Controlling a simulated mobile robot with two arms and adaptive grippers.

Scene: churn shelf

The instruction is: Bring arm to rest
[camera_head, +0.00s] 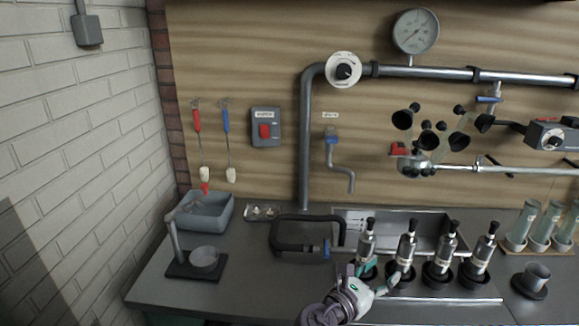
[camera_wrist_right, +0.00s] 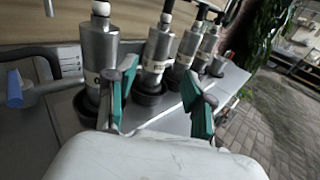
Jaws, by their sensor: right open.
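My right gripper (camera_head: 382,272) is at the front of the counter, in front of the two leftmost metal cylinders. In the right wrist view its teal-padded fingers (camera_wrist_right: 161,103) are spread apart with nothing held between them. The leftmost metal cylinder (camera_head: 367,243) stands upright in a black base, just beyond one finger; it also shows in the wrist view (camera_wrist_right: 97,70). The second cylinder (camera_head: 406,250) shows between and beyond the fingers (camera_wrist_right: 157,50). Whether a finger touches either one I cannot tell. My left gripper is not in view.
More cylinders (camera_head: 442,253) stand to the right, before a metal basin (camera_head: 425,222). A black clamp-like frame (camera_head: 278,234) lies left of them. A grey bin (camera_head: 212,218) and a small stand (camera_head: 188,268) are further left. Pipes (camera_head: 306,140) run along the back wall.

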